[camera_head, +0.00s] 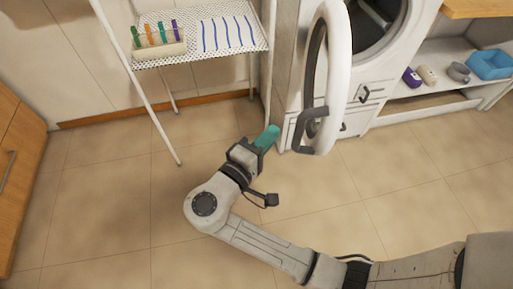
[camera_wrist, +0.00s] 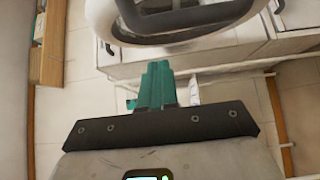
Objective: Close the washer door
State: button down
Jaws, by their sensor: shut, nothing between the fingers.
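The washer (camera_head: 381,62) stands at the top right of centre in the head view. Its round white door (camera_head: 340,75) is swung wide open toward me, with a dark handle (camera_head: 306,128) at its lower left edge. The drum opening (camera_head: 376,22) shows behind the door. My gripper (camera_head: 268,136) has teal fingers, shut and empty, low and just left of the door handle, apart from it. In the wrist view my gripper (camera_wrist: 158,75) points at the door (camera_wrist: 180,22), which spans the top of the picture.
A wooden cabinet (camera_head: 14,170) is at far left. The tiled floor (camera_head: 110,200) is clear.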

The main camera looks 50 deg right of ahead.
aim_at(297, 123)
jog(key=shift+s+d, duration=0.4)
jog(key=shift+d, duration=0.35)
jog(key=shift+s+d, duration=0.35)
jog(key=shift+d, duration=0.35)
jog(key=shift+s+d, duration=0.4)
jog(key=shift+d, duration=0.35)
jog(key=shift+s+d+p, duration=0.1)
jog(key=shift+p, duration=0.2)
